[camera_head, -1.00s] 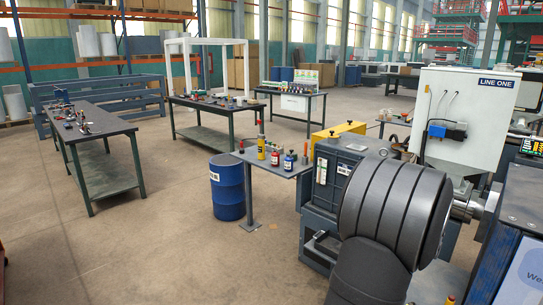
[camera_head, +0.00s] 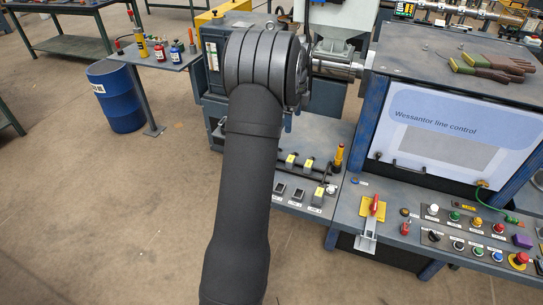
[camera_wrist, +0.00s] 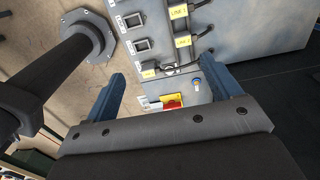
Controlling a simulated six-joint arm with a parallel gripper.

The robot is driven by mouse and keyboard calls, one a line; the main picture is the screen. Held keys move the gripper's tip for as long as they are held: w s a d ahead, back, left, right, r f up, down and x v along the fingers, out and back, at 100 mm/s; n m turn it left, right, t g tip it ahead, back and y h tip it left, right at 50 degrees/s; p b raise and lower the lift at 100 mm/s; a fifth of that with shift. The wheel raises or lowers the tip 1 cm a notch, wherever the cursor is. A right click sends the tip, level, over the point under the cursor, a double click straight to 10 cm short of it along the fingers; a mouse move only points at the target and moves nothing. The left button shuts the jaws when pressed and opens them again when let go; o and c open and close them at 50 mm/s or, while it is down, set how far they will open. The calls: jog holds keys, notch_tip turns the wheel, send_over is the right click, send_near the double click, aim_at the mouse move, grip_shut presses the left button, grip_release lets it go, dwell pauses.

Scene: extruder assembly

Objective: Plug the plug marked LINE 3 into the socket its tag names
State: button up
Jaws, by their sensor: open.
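My gripper (camera_wrist: 168,82) is open in the wrist view, its two blue fingers apart with nothing between them. In the head view it is hidden by my own arm. Two plugs with yellow tags (camera_wrist: 179,12) (camera_wrist: 183,41) lie on the grey panel ahead of the fingers; a third yellow tag (camera_wrist: 148,72) shows near the panel's end. Their numbers are too small to read surely. Dark square sockets (camera_wrist: 133,20) (camera_wrist: 141,45) with small white labels stand in a row beside them. The head view shows the tagged plugs (camera_head: 291,160) and the sockets (camera_head: 298,194) right of my arm.
Right of the sockets are a yellow plate with a red handle (camera_head: 372,208) and a control desk with coloured buttons (camera_head: 477,222). A yellow post (camera_head: 339,158) rises by the plugs. Gloves (camera_head: 492,66) lie on the cabinet. A blue drum (camera_head: 115,97) stands left; open floor lies left of my arm.

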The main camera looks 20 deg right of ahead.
jog(key=w+a+f, duration=0.2)
jog(key=w+f, duration=0.5)
jog(key=w, duration=0.4)
notch_tip(320, 180, down, 12)
jog(key=shift+w+f, duration=0.1)
jog(key=f, duration=0.3)
jog(key=s+f, duration=0.1)
jog(key=f, duration=0.1)
jog(key=shift+a, duration=0.15)
jog(key=c, duration=1.1)
jog(key=shift+w+r, duration=0.1)
